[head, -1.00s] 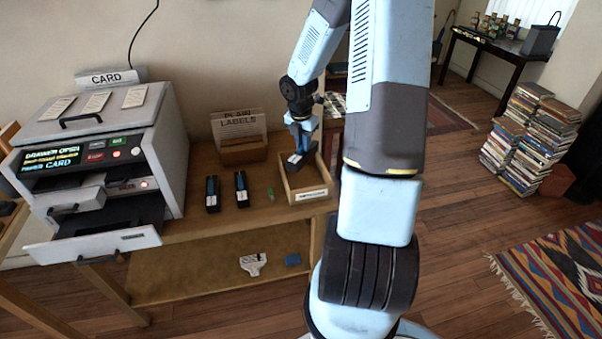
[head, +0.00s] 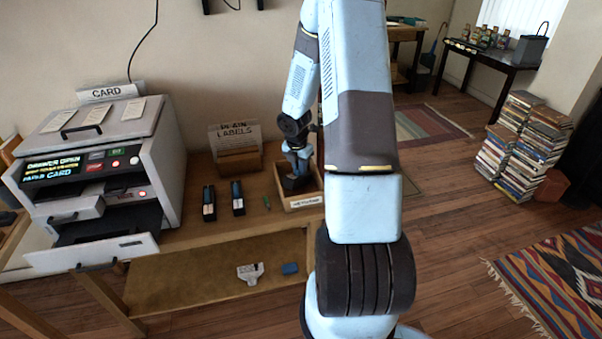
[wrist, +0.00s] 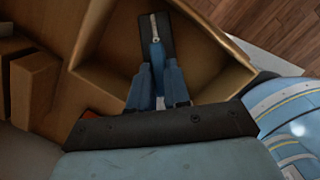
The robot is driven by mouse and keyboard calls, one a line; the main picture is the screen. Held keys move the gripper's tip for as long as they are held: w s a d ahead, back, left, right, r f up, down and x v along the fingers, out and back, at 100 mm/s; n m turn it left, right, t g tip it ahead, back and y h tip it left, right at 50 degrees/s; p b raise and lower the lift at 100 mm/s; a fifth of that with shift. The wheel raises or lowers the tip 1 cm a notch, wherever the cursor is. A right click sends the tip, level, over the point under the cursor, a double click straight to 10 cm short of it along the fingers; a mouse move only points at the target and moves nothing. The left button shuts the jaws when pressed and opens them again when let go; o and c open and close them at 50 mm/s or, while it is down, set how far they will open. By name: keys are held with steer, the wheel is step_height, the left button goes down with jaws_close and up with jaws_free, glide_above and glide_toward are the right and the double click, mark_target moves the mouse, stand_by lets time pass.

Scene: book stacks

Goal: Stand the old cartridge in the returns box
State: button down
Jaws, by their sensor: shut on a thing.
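My gripper (wrist: 157,85) points down into the open wooden returns box (head: 304,202) on the desk, to the right of the printer. In the wrist view its fingers are shut on a dark cartridge (wrist: 148,28) with a light strip and a blue part between the fingertips. The cartridge is inside the box walls (wrist: 238,72). Whether its lower end touches the box floor cannot be told. In the head view my gripper (head: 297,178) hides most of the cartridge. Two more dark cartridges, one (head: 209,203) and another (head: 238,198), stand on the desk left of the box.
The printer (head: 95,180) stands at the left with its drawer (head: 95,252) open. A label holder (head: 238,162) is behind the cartridges.

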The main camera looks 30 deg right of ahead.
mark_target(298, 173)
steer(key=c, duration=1.1)
jaws_free()
steer(key=f, duration=0.1)
steer(key=a+f, duration=0.1)
steer(key=shift+s+f, duration=0.3)
steer(key=shift+s, duration=0.1)
steer(key=shift+o, duration=0.3)
steer(key=shift+w+f+g+y, duration=0.15)
steer(key=shift+f+g+y, duration=0.1)
steer(key=shift+g+y, duration=0.05)
steer(key=shift+w+f, duration=0.75)
steer(key=shift+w, duration=0.15)
steer(key=shift+c, duration=0.3)
steer(key=shift+w+r, duration=0.1)
steer(key=shift+r, duration=0.05)
steer(key=shift+s+d+r, duration=0.2)
steer(key=shift+s+r, duration=0.7)
steer(key=shift+s, duration=0.15)
steer(key=shift+w+f, duration=0.3)
steer(key=shift+w, duration=0.1)
steer(key=shift+s+r, duration=0.1)
